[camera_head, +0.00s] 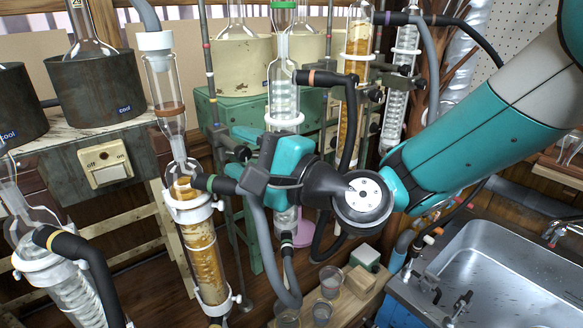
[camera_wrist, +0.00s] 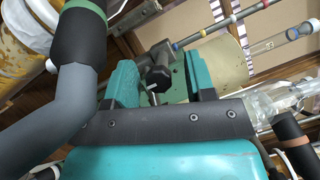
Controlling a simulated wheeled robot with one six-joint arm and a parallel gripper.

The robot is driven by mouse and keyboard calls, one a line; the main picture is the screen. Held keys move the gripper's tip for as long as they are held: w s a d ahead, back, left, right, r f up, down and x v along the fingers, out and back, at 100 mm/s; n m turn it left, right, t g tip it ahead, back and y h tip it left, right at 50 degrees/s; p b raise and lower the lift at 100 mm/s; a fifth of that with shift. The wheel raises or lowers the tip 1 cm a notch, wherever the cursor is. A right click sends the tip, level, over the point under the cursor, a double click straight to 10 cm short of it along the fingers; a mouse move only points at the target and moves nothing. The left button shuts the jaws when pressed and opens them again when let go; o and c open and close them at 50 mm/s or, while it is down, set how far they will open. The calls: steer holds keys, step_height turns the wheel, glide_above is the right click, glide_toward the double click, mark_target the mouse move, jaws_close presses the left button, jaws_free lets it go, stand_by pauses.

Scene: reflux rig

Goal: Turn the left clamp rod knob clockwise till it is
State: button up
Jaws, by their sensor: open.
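A black clamp knob (camera_wrist: 157,76) with a pale mark shows in the wrist view, between my two fingers and a little beyond them. My gripper (camera_wrist: 163,84) is open, with a finger on each side of the knob and a visible gap to each. I cannot tell how deep the knob sits between the fingertips. In the head view my gripper (camera_head: 266,148) points away toward the rods in the middle, and its body hides part of the area ahead. A dark clamp (camera_head: 232,146) on the left rod (camera_head: 208,75) shows left of my gripper.
A glass column with amber packing (camera_head: 203,255) stands left of my gripper. A grey hose (camera_head: 258,225) hangs close by and also crosses the left of the wrist view (camera_wrist: 65,100). A green box (camera_head: 227,108) is behind. A steel sink (camera_head: 500,270) is at the right.

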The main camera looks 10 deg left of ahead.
steer(key=shift+s+d+f+b, duration=0.15)
steer(key=shift+d+f+b, duration=0.1)
steer(key=shift+d+b, duration=0.2)
steer(key=b+v, duration=1)
steer(key=v, duration=0.6)
steer(key=shift+d+r, duration=0.25)
steer(key=shift+s, duration=0.15)
steer(key=s+d+f+n+g+h+p, duration=0.2)
steer(key=s+d+f+n+g+h, duration=0.1)
steer(key=s+d+f+n+h, duration=0.1)
steer(key=s+d+f+n+g+h+p, duration=0.3)
steer(key=s+d+n+h, duration=0.3)
steer(key=d+n+h, duration=0.3)
steer(key=shift+d+f+n+h+p, duration=0.2)
steer(key=shift+f+n+h+p, duration=0.1)
steer(key=shift+f+n+h, duration=0.3)
